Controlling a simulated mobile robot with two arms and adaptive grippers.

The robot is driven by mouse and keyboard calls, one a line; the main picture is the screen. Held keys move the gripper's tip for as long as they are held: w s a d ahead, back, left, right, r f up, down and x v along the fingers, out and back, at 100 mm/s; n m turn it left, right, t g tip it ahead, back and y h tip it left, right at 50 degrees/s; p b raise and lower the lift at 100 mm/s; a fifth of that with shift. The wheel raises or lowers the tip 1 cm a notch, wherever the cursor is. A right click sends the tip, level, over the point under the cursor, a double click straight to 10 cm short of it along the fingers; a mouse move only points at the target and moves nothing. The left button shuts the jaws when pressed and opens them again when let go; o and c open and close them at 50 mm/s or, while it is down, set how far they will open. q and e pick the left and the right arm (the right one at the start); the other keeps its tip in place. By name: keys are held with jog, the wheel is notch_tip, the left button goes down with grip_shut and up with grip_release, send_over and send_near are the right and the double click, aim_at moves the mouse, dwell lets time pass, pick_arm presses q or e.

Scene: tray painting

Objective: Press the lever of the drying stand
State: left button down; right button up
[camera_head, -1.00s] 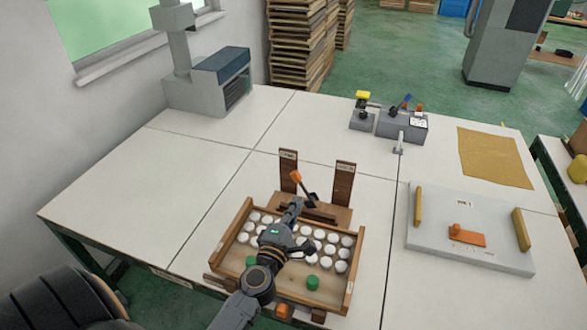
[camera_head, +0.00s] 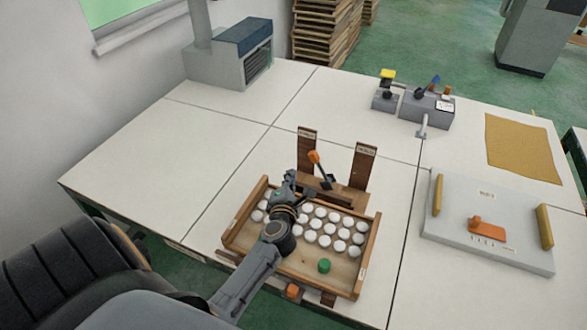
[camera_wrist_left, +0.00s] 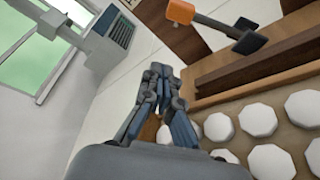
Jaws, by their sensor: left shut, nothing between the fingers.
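The drying stand (camera_head: 348,193) is a brown wooden frame with two upright posts, behind the tray. Its lever (camera_head: 316,160) has an orange end and a black end and leans between the posts. In the wrist view the lever's orange end (camera_wrist_left: 181,12) shows at the top, right of the fingers, and its black end (camera_wrist_left: 250,38) is farther right. My left gripper (camera_head: 288,178) is shut and empty, left of the lever and apart from it, over the tray's back left part. Its closed fingers (camera_wrist_left: 160,72) point forward in the wrist view. My right gripper is out of view.
A wooden tray (camera_head: 369,250) holds several white pieces and a green one (camera_head: 324,265). A grey board (camera_head: 455,229) with yellow grips lies at right. A small grey device (camera_head: 426,107), a brown sheet (camera_head: 523,149) and a grey machine (camera_head: 228,64) sit farther back. The left tabletop is clear.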

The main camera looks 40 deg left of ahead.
aim_at(319, 167)
pick_arm(q)
jog(key=x, duration=0.7)
jog(key=shift+w+a+f+b, duration=0.1)
jog(key=shift+w+a+b, duration=0.15)
jog(key=shift+b, duration=0.15)
jog(key=d, duration=0.1)
jog(key=d+r+p, duration=0.1)
jog(key=d+r, duration=0.1)
jog(key=shift+w+d, duration=0.25)
jog(key=shift+d, duration=0.1)
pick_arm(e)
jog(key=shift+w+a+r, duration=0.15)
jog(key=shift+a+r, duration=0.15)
pick_arm(q)
jog(key=shift+d+r, duration=0.1)
jog(key=shift+r, duration=0.05)
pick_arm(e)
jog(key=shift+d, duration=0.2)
